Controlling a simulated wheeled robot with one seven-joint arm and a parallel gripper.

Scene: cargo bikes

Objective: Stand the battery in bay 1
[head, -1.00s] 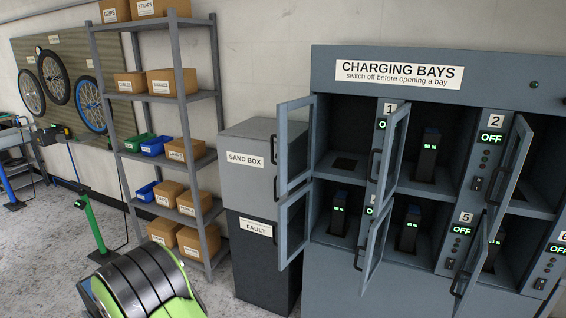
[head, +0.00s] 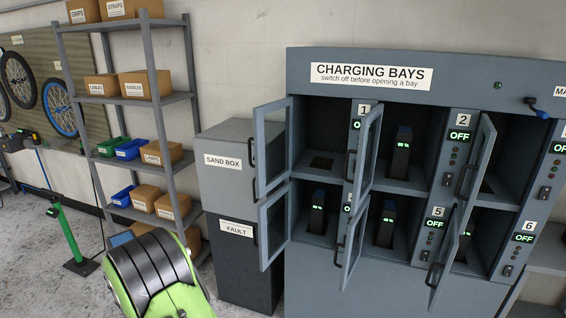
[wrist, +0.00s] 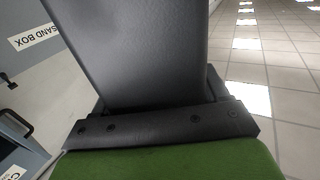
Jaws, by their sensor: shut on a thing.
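The wrist view shows my gripper (wrist: 155,98) shut on the battery (wrist: 130,45), a dark grey block that fills the upper middle. The battery's far end is out of frame. In the head view neither the gripper nor the held battery shows clearly. Bay 1 (head: 319,172) is the upper left compartment of the charging cabinet (head: 420,95). It looks empty, with a dark square recess on its floor. Its door (head: 270,145) stands open to the left. The label "1" is on the panel to its right; the readout below is partly covered by the second bay's open door.
Other doors (head: 370,145) also stand open and jut out. Batteries (head: 401,150) with green lights stand in several other bays. The sand box (head: 226,175) and fault box (head: 238,260) stand left of the cabinet. A shelf rack (head: 150,80) is further left.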

